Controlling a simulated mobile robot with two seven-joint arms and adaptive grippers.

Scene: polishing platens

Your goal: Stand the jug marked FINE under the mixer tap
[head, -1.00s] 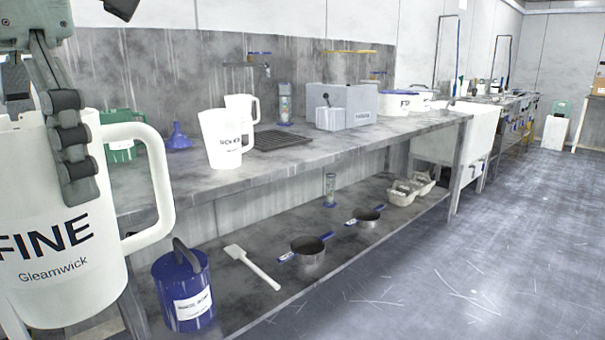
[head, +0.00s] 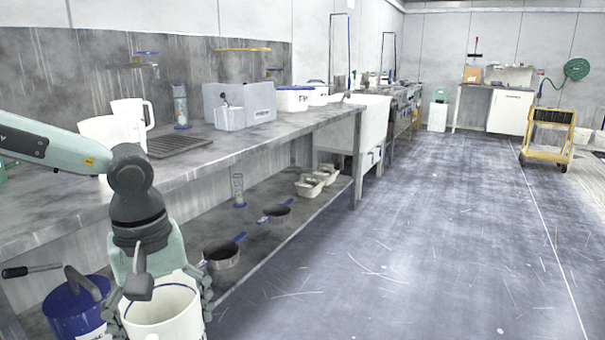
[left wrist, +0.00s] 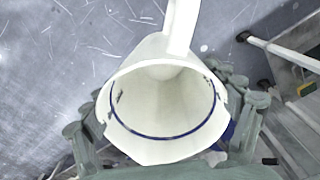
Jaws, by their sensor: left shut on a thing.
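My left gripper (head: 162,296) is shut on the white FINE jug (head: 162,318) at the lower left of the head view, beside the bench's front edge. Its marking is out of sight now. In the left wrist view the gripper (left wrist: 165,118) has fingers on both sides of the jug (left wrist: 165,100); its open mouth faces the camera, it looks empty with a blue line inside, and its handle points up the picture. A tap with a blue top (head: 146,60) is on the back wall above a dark grating (head: 178,145). My right gripper is not in view.
Two other white jugs (head: 132,112) stand on the bench (head: 225,160) left of the grating. A clear cylinder (head: 180,105) and a grey box (head: 248,103) stand farther along. A blue can (head: 74,305) and pans (head: 221,254) are on the lower shelf.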

